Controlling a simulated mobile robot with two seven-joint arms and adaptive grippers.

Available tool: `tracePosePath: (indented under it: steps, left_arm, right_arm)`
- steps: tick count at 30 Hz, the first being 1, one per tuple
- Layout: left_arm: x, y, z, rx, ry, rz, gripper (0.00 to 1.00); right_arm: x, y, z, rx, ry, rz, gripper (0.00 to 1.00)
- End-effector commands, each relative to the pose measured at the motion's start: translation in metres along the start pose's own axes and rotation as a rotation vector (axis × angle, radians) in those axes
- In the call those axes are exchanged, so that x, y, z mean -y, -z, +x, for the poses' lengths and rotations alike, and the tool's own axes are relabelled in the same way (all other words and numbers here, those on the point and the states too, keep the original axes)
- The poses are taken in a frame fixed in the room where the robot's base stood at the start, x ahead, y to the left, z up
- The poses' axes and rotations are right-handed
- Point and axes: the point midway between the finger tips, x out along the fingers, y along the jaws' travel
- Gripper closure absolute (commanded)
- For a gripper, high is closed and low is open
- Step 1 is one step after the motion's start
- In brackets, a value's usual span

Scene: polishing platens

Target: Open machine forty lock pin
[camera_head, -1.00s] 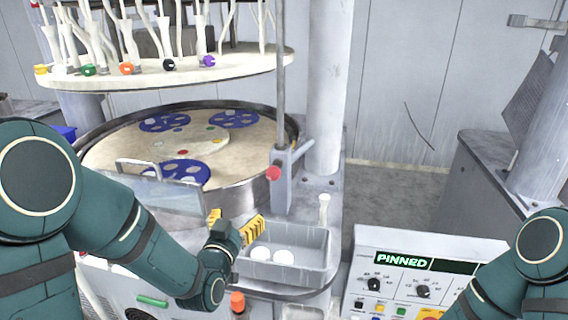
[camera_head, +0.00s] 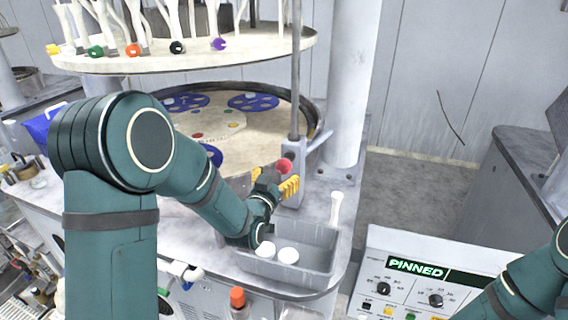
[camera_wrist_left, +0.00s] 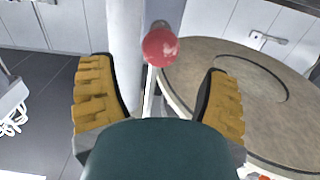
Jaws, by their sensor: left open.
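The lock pin shows as a red ball knob (camera_head: 284,166) on the grey post block (camera_head: 293,184) at the right edge of the round platen. In the left wrist view the red knob (camera_wrist_left: 160,47) lies ahead of and between the yellow fingers of my left gripper (camera_wrist_left: 160,100). My left gripper (camera_head: 277,184) is open, close to the knob in the head view, and not closed on it.
A grey tray (camera_head: 317,256) with round white pieces and a white bottle-like tool (camera_head: 336,209) stand in front of the post. The platen (camera_head: 262,124) lies behind, under a raised upper plate (camera_head: 250,46) with coloured knobs. A white column (camera_head: 345,100) rises behind the post.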

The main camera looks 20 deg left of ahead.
Motion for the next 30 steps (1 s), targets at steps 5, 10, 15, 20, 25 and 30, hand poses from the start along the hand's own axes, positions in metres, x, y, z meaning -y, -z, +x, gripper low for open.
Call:
tracePosePath:
  steps: [5,10,15,20,25,30]
  left_arm:
    - [0.000,0.000,0.032,0.001,0.000,0.001,0.23]
    - [0.000,0.000,0.050,0.001,0.000,0.001,0.23]
    - [0.000,0.000,0.058,0.001,0.000,0.000,0.23]
    - [0.000,0.000,0.058,0.001,0.000,0.000,0.23]
    - [0.000,0.000,0.058,0.001,0.000,0.000,0.47]
    - [0.000,0.000,0.058,0.000,0.000,0.000,0.99]
  right_arm:
    - [0.002,0.001,-0.006,0.000,0.001,0.000,1.00]
    - [0.003,0.001,-0.009,0.000,0.002,0.000,1.00]
    - [0.003,0.001,-0.009,0.000,0.002,0.000,1.00]
    - [0.003,0.001,-0.009,0.001,0.002,0.000,1.00]
    - [0.003,0.001,-0.009,0.000,0.002,0.000,1.00]
    - [0.003,0.001,-0.009,0.000,0.002,0.000,1.00]
